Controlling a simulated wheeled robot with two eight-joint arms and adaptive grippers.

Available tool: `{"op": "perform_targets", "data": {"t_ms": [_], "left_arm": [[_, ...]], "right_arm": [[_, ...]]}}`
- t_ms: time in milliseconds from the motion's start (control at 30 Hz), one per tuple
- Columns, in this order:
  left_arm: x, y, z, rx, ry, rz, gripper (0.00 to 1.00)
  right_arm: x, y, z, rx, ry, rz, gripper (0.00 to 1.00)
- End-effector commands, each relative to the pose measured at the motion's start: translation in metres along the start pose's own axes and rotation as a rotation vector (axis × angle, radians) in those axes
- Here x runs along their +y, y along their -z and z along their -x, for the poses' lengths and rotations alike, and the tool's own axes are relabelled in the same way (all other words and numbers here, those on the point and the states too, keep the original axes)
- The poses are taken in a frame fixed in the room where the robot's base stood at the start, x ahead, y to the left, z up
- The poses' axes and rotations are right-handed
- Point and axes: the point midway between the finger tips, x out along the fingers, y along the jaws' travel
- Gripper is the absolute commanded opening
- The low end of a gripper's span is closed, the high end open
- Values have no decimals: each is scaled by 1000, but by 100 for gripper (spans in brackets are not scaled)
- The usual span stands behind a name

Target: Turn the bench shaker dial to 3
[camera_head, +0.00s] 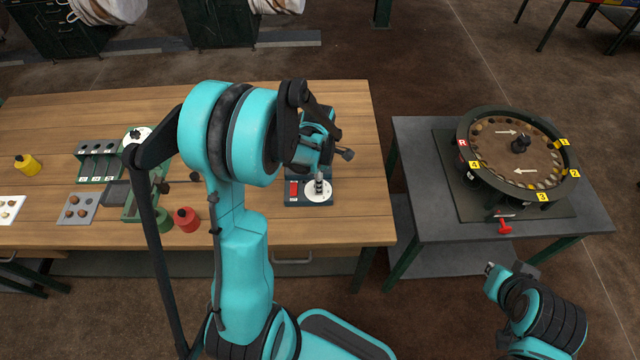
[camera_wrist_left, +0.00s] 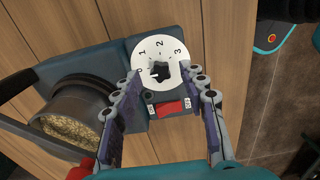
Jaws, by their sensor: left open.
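The bench shaker (camera_head: 316,200) stands near the right end of the wooden bench, partly hidden by my left arm. Its white dial (camera_wrist_left: 151,48) carries the marks 0, 1, 2 and 3 and a dark star-shaped knob (camera_wrist_left: 159,71) in the middle. Where the knob points is too small to tell surely. A red switch (camera_wrist_left: 170,108) sits beside the dial. My left gripper (camera_wrist_left: 166,76) is open, its fingers spread on either side of the knob, close over the dial; I cannot tell whether they touch it.
A round pan (camera_wrist_left: 70,130) of grainy stuff sits on the shaker beside the dial. A round numbered turntable (camera_head: 518,116) stands on the grey table at right.

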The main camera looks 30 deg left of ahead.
Motion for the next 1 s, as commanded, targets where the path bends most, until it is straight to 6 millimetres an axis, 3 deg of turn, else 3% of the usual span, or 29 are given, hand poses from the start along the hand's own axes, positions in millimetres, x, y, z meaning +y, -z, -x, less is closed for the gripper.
{"op": "perform_targets", "data": {"t_ms": [133,400,567,600,1000], "left_arm": [[0,0,-12,0,0,-1,42],[0,0,-13,0,0,-1,42],[0,0,-12,0,0,-1,3],[0,0,-12,0,-1,-1,0],[0,0,-13,0,0,-47,0]], "right_arm": [[0,-2,-4,0,0,0,0],[0,-2,-3,0,0,0,0],[0,-2,-3,0,0,0,0],[0,-2,-3,0,0,0,0],[0,-3,-4,0,0,0,0]]}}
